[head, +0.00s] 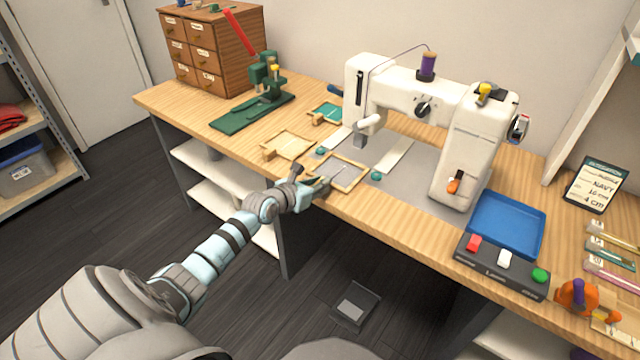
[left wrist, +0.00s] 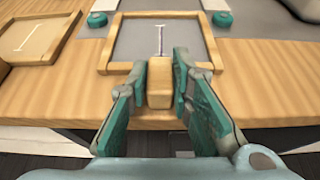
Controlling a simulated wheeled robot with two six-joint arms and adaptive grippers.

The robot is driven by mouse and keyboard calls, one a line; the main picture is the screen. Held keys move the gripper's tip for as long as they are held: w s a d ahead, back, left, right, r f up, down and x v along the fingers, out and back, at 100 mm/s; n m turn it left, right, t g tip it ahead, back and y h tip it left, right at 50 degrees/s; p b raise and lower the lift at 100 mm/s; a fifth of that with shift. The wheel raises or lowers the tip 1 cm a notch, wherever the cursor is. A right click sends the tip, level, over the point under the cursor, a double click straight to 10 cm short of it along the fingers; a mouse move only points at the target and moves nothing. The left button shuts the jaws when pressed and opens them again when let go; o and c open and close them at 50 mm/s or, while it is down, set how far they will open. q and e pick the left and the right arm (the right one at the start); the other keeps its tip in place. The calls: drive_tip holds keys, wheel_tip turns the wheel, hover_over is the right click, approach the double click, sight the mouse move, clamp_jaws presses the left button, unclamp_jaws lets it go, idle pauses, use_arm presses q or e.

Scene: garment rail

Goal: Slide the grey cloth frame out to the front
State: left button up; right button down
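The grey cloth frame (head: 341,172) is a square wooden frame around grey cloth with a pale mark. It lies flat at the table's front edge, in front of the sewing machine's needle end, between two teal knobs (head: 376,176). In the left wrist view the frame (left wrist: 203,45) is straight ahead, with a wooden handle block (left wrist: 159,85) at its near side. My left gripper (left wrist: 160,75) has its teal-padded fingers on both sides of this block, with no clear gap, so it looks shut on it. It also shows in the head view (head: 312,185). My right gripper is out of view.
A cream cloth frame (head: 290,145) lies just left, and a green one (head: 328,111) behind it. The white sewing machine (head: 470,150) stands behind and right. A green press (head: 252,110), blue tray (head: 506,225) and button box (head: 502,264) are farther off. The space before the table edge is free.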

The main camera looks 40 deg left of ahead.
use_arm(q)
drive_tip(key=o, duration=0.5)
drive_tip(key=shift+s, duration=0.1)
drive_tip(key=shift+c, duration=0.2)
drive_tip(key=v, duration=0.7)
drive_tip(key=shift+s, duration=0.2)
drive_tip(key=shift+r, duration=0.2)
